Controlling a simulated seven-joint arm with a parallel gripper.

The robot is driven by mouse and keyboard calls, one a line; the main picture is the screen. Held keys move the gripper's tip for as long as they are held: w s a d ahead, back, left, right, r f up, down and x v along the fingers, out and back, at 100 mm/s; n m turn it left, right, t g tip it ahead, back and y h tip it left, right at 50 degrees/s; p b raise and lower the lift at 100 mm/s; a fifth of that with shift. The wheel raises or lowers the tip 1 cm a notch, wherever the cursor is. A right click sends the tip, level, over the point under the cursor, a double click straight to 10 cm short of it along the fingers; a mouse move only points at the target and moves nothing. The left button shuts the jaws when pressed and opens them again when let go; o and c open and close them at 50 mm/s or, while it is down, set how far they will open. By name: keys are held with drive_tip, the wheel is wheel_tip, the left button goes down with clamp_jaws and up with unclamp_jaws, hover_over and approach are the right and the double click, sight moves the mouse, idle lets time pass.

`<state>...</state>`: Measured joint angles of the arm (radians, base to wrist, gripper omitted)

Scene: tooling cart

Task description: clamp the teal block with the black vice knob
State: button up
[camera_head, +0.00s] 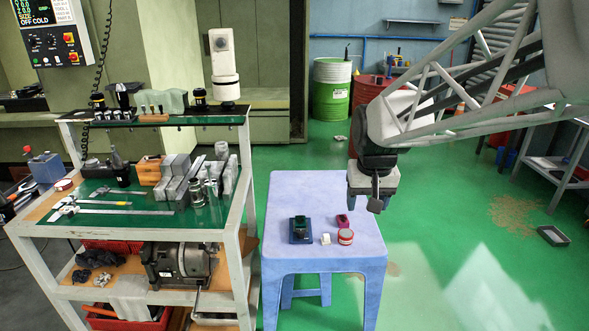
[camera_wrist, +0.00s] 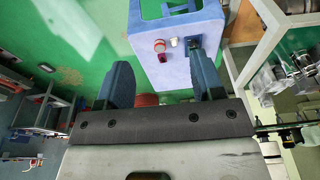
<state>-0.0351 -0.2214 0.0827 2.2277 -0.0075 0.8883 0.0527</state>
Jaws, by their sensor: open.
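A small dark blue vice (camera_head: 299,236) stands on the left part of the blue stool's top. A dark greenish piece (camera_head: 300,222) shows at the vice; it is too small to tell whether this is the teal block between the jaws. The black knob cannot be made out. In the wrist view the vice (camera_wrist: 194,52) is partly hidden behind a finger. My gripper (camera_head: 375,196) hangs above the stool's right edge, up and to the right of the vice. In the wrist view my gripper (camera_wrist: 163,84) has its two blue fingers wide apart, with nothing held between them.
The blue stool (camera_head: 285,195) also carries a pink-red block (camera_head: 342,221), a white cube (camera_head: 325,239) and a red-and-white round tin (camera_head: 345,237), right of the vice. A loaded tool cart (camera_head: 240,140) stands close on the left. The stool's back part is clear.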

drive_tip(key=w+a+f, duration=0.1)
drive_tip(key=w+f, duration=0.2)
drive_tip(key=w, duration=0.5)
drive_tip(key=w+a+f, duration=0.2)
drive_tip(key=w, duration=0.5)
drive_tip(key=g, duration=0.2)
hover_over(301, 232)
wheel_tip(301, 232, down, 36)
drive_tip(key=shift+s+d+r, duration=0.1)
drive_tip(key=shift+s, duration=0.05)
drive_tip(key=shift+w+f, duration=0.25)
drive_tip(key=shift+f, duration=0.25)
drive_tip(key=shift+f, duration=3.9)
